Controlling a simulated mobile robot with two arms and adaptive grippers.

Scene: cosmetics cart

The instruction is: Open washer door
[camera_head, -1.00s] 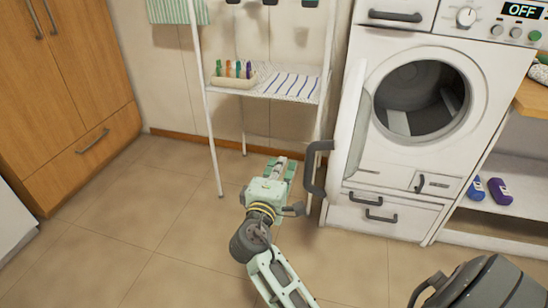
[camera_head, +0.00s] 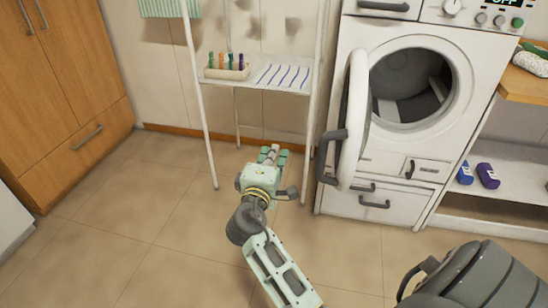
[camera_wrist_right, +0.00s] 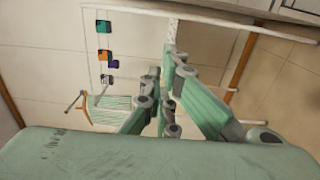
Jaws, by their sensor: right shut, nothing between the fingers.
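The white washer (camera_head: 392,145) stands at the right with its round dark drum opening (camera_head: 408,85) uncovered. Its door (camera_head: 354,120) stands open on the left side of the opening, jutting toward me. The dark grey door handle (camera_head: 331,156) is on the door's left, outer side. My right gripper (camera_head: 272,153) is left of the handle and apart from it, low in front of the wire rack. It is shut and empty. Its fingers also show close together in the right wrist view (camera_wrist_right: 167,88). My left gripper is not in view.
A white rack (camera_head: 292,82) with a small tray of coloured items (camera_head: 227,72) stands behind my right gripper. A wooden cabinet (camera_head: 66,100) is at left. Blue and purple bottles (camera_head: 487,175) sit on a low shelf at right. The tiled floor at left is clear.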

